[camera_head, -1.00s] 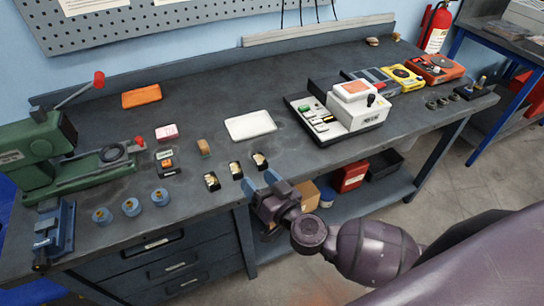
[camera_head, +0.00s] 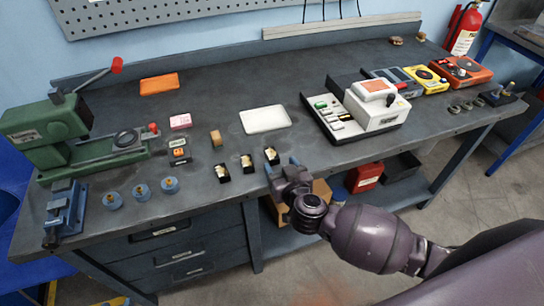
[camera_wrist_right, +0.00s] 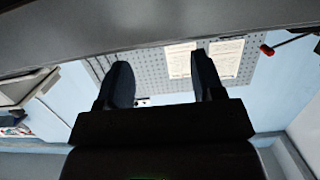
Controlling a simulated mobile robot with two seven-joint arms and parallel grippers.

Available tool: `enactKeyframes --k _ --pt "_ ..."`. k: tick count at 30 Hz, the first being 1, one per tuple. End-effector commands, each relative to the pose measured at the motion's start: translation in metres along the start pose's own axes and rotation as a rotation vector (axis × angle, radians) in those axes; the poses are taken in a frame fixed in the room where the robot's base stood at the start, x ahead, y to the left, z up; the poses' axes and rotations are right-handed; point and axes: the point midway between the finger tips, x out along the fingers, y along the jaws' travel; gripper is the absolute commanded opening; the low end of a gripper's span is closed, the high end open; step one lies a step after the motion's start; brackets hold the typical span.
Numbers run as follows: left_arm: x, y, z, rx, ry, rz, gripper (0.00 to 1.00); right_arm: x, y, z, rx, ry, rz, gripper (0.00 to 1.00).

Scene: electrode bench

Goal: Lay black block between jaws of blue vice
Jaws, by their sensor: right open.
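The blue vice (camera_head: 65,212) stands at the bench's front left corner; no block shows between its jaws. Three small black blocks with pale, gold-marked tops stand in a slanting row near the front edge: left (camera_head: 222,176), middle (camera_head: 247,164) and right (camera_head: 271,156). I cannot tell which one is the task's black block. My right gripper (camera_head: 281,167) is at the front edge, just nearer than the right block, with its fingers apart. In the right wrist view the gripper (camera_wrist_right: 162,80) is open with nothing between its fingers. My left gripper is not in view.
Blue round pieces (camera_head: 141,192) stand between the vice and the blocks. A green press (camera_head: 60,138) is behind the vice. A wooden block (camera_head: 216,138), a white plate (camera_head: 265,119) and a white device (camera_head: 375,107) lie farther back. The back middle of the bench is clear.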

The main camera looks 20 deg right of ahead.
Motion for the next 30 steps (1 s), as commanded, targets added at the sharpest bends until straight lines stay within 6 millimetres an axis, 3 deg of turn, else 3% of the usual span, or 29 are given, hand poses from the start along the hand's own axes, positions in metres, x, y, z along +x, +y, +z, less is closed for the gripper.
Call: enactKeyframes --k 12,22,30 --pt "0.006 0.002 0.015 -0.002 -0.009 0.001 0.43 0.047 -0.002 0.001 0.002 0.0 0.0 0.62" --pt "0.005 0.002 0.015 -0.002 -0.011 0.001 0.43 0.052 -0.002 0.0 0.001 0.0 0.0 0.62" --pt "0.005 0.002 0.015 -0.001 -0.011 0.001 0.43 0.052 -0.002 0.0 0.001 0.0 0.0 0.2"
